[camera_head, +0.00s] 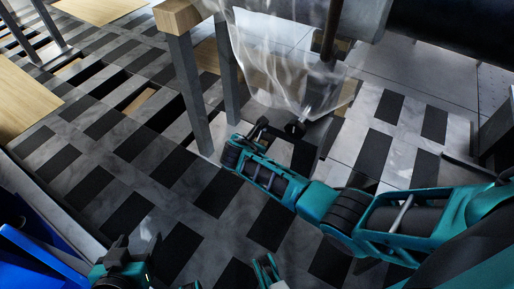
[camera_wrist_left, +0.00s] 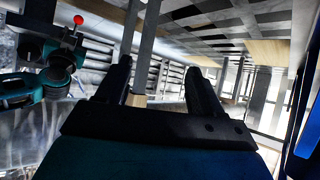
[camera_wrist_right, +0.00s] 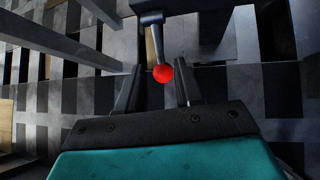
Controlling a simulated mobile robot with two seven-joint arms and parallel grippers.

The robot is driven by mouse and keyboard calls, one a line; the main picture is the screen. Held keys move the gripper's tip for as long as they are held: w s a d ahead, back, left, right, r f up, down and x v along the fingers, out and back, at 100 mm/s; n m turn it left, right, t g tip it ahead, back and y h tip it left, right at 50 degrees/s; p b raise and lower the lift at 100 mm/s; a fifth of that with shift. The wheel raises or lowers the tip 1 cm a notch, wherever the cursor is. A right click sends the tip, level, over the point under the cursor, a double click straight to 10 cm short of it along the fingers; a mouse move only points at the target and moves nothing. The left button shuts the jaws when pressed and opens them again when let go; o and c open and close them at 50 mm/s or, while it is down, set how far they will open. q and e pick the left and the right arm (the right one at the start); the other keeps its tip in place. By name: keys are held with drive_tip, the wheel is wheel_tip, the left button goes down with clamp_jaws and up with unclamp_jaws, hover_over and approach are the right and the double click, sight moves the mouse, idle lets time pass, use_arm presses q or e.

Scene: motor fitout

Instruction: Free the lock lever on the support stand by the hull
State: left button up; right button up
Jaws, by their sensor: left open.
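The lock lever (camera_wrist_right: 156,42) shows in the right wrist view as a grey rod with a red ball knob (camera_wrist_right: 163,73), hanging from a grey pivot. My right gripper (camera_wrist_right: 157,72) is open, with one finger on each side of the knob and a visible gap to each. In the head view my right gripper (camera_head: 262,129) is beside a grey stand leg, and the red knob is not visible there. My left gripper (camera_wrist_left: 158,72) is open and empty, away from the lever. In the left wrist view a red ball (camera_wrist_left: 78,19) shows near teal arm parts.
Clear plastic sheeting (camera_head: 275,60) hangs above my right gripper. Grey posts with a wooden top (camera_head: 178,17) stand just left of it. A large dark cylinder (camera_head: 455,30) is at the upper right. A blue object (camera_head: 35,255) is at the lower left. Checkered floor lies open between.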

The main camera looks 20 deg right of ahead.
drive_tip(key=b+x, duration=0.2)
drive_tip(key=x, duration=0.3)
drive_tip(key=shift+s+a+f+b, duration=0.1)
drive_tip(key=shift+f+b, duration=0.1)
drive_tip(key=shift+b, duration=0.2)
drive_tip(key=shift+w+d+f+b, duration=0.3)
drive_tip(key=shift+w+f+b, duration=0.1)
drive_tip(key=shift+w+b, duration=0.05)
drive_tip(key=shift+w+d+f, duration=0.1)
use_arm(q)
drive_tip(key=shift+w+d+f+h, duration=0.2)
drive_tip(key=shift+d+f, duration=0.2)
drive_tip(key=shift+d, duration=0.1)
drive_tip(key=shift+w+d+f+h, duration=0.2)
drive_tip(key=shift+d+f, duration=0.15)
drive_tip(key=shift+d, duration=0.15)
use_arm(e)
clamp_jaws()
use_arm(q)
drive_tip(key=shift+w+a, duration=0.1)
drive_tip(key=shift+a, duration=0.05)
drive_tip(key=shift+f, duration=0.1)
